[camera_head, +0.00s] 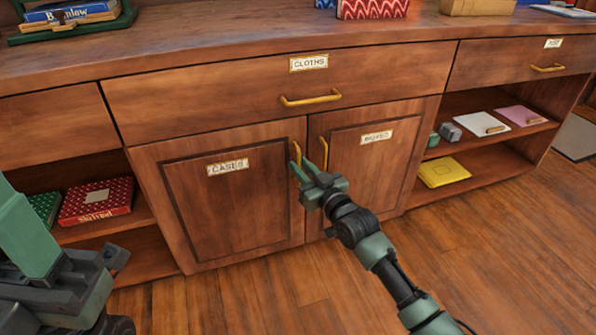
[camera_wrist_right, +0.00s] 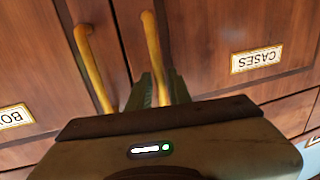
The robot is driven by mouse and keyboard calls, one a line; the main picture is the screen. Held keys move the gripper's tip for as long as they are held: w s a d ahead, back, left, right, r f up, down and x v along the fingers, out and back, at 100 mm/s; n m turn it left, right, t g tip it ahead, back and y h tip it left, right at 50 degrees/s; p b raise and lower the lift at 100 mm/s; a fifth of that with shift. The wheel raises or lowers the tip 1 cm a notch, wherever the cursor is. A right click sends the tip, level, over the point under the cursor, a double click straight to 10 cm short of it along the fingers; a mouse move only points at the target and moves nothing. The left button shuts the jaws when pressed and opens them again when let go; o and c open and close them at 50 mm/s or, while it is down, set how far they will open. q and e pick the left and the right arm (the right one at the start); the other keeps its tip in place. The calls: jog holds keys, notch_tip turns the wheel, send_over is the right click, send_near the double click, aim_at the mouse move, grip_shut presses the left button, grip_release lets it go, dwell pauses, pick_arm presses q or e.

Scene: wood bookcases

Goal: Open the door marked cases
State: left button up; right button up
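The door marked CASES (camera_head: 225,215) is the left door of a wood cabinet and looks closed. Its upright brass handle (camera_head: 296,152) is at its upper right edge. My right gripper (camera_head: 304,168) is at this handle. In the right wrist view its green fingers (camera_wrist_right: 160,92) stand close on either side of the handle (camera_wrist_right: 151,45), with little gap, and look shut on it. The CASES label (camera_wrist_right: 257,60) shows upside down there. My left gripper (camera_head: 112,258) is at the lower left, away from the door; its fingers are not clear.
The second door (camera_head: 365,165), with its own brass handle (camera_head: 324,152), adjoins on the right. The CLOTHS drawer (camera_head: 290,85) is above. Open shelves with a red box (camera_head: 95,200) and a yellow item (camera_head: 443,172) flank the doors. The wood floor (camera_head: 480,250) in front is clear.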

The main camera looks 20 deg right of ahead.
jog(key=shift+x, duration=0.8)
grip_shut()
jog(key=shift+s, duration=0.1)
dwell(0.8)
